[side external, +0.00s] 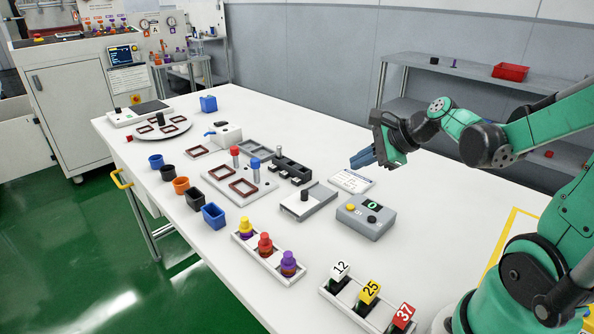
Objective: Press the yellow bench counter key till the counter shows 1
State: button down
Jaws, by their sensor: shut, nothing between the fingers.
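The bench counter is a grey box (362,220) on the right part of the white table. Its small dark display (371,205) shows a green 0. The yellow key (350,206) is on the left of its top face, and a black key (372,219) is in front of the display. My gripper (354,163) is shut and empty.
A white printed card (352,181) lies behind the counter. A grey tray with a black knob (308,202) stands to its left. Numbered tags in a white rack (345,297) and a rack of coloured pegs (267,258) are in front. Bare table lies right of the counter.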

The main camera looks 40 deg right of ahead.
jog(key=shift+f, duration=3.65)
jog(key=shift+r, duration=2.5)
jog(key=shift+a, duration=0.1)
jog(key=s+a+r+n+g+h, duration=0.1)
jog(key=a+n, duration=0.5)
jog(key=n, duration=0.6)
jog(key=s+a+r+n+h, duration=0.1)
jog(key=a+n, duration=0.5)
jog(key=n, duration=0.6)
jog(key=shift+s+r+n+g, duration=0.4)
jog(key=shift+s+r, duration=0.5)
jog(key=shift+r, duration=0.05)
